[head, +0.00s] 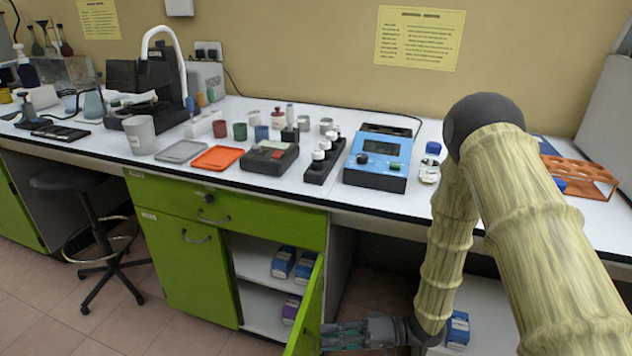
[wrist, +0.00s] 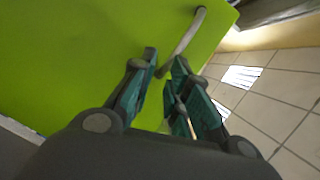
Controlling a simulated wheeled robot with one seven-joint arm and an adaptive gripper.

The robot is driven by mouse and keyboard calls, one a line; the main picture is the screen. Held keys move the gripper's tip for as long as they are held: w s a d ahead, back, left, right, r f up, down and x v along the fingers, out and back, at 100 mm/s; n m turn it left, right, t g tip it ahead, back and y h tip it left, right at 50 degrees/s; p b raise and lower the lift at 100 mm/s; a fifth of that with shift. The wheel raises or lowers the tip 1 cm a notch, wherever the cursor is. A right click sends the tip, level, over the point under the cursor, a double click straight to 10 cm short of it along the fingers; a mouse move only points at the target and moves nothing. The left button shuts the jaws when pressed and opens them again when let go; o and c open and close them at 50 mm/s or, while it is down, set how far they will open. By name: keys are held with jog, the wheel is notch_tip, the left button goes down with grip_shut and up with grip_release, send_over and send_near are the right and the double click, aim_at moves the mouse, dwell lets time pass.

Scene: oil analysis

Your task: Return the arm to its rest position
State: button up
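My arm reaches down the right side of the head view. My gripper (head: 322,338) is low beside the outer face of an open green cabinet door (head: 308,318). In the wrist view its two teal-and-dark fingers (wrist: 165,60) are apart, with a narrow gap and nothing clearly gripped. The grey door handle (wrist: 186,38) shows ahead of the fingertips on the green door (wrist: 70,60). Its lower end appears between the tips; whether they touch cannot be told.
The open cabinet holds blue boxes (head: 284,262) and a purple box (head: 291,309). The counter (head: 225,190) above carries a blue device (head: 378,160), a black rack (head: 324,161) and an orange rack (head: 580,176). A stool (head: 88,225) stands left. Tiled floor (wrist: 262,108) lies beside the door.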

jog(key=s+d+f+m+t+h, duration=0.2)
jog(key=d+f+t+h, duration=0.15)
jog(key=f, duration=0.35)
jog(key=s+d+f+m+t+h, duration=0.1)
jog(key=d+f+t+h, duration=0.2)
jog(key=f, duration=0.5)
jog(key=s+d+f+g+h, duration=0.2)
jog(key=s+d+f+h, duration=0.3)
jog(key=s+d, duration=0.2)
jog(key=s+d+g+h, duration=0.2)
jog(key=s+d, duration=0.1)
jog(key=s, duration=0.5)
jog(key=s+d+g+h, duration=0.2)
jog(key=s+d+h, duration=0.15)
jog(key=s, duration=0.45)
notch_tip(320, 180, up, 15)
jog(key=p, duration=1.6)
jog(key=shift+w+d+m+y+p, duration=0.2)
jog(key=shift+m+y+p, duration=0.1)
jog(key=shift+m, duration=0.1)
jog(key=shift+a+f, duration=0.1)
